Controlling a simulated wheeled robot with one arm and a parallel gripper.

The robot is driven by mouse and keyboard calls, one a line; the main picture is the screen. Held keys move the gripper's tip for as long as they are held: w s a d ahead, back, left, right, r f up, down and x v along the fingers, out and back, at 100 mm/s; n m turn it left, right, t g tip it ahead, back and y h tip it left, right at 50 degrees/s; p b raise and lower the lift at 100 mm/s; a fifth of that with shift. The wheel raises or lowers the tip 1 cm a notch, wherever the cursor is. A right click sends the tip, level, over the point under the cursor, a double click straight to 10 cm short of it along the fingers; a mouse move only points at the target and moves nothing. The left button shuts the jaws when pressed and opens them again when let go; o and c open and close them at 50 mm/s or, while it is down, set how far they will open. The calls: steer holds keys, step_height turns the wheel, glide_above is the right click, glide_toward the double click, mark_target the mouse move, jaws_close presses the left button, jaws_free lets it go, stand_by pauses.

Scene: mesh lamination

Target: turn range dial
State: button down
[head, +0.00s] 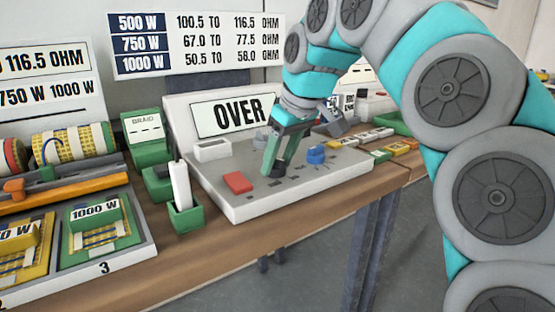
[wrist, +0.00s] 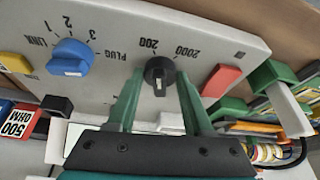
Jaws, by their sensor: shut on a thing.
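The range dial (wrist: 160,72) is a small black knob with a white mark, on the pale face of the meter (head: 240,208). The labels 200 and 2000 are printed beside it in the wrist view. The white mark shows on the side of the knob nearer my gripper in that view. My gripper (wrist: 160,78) has its two green fingers on either side of the knob, shut on it. In the head view my gripper (head: 279,160) reaches down onto the panel. The meter display (head: 235,116) reads OVER.
A blue knob (wrist: 70,57) marked LINK, 1, 2, 3 and PLUG sits on the same panel. A red button (head: 238,182) is on the dial's other side. A green holder (head: 186,218) stands before the meter. Trays with mesh pieces are at left.

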steer(key=shift+w+d+n+g+y, duration=0.1)
steer(key=shift+n+g+y, duration=0.25)
steer(key=shift+n, duration=0.85)
steer(key=shift+c, duration=1.5)
jaws_free()
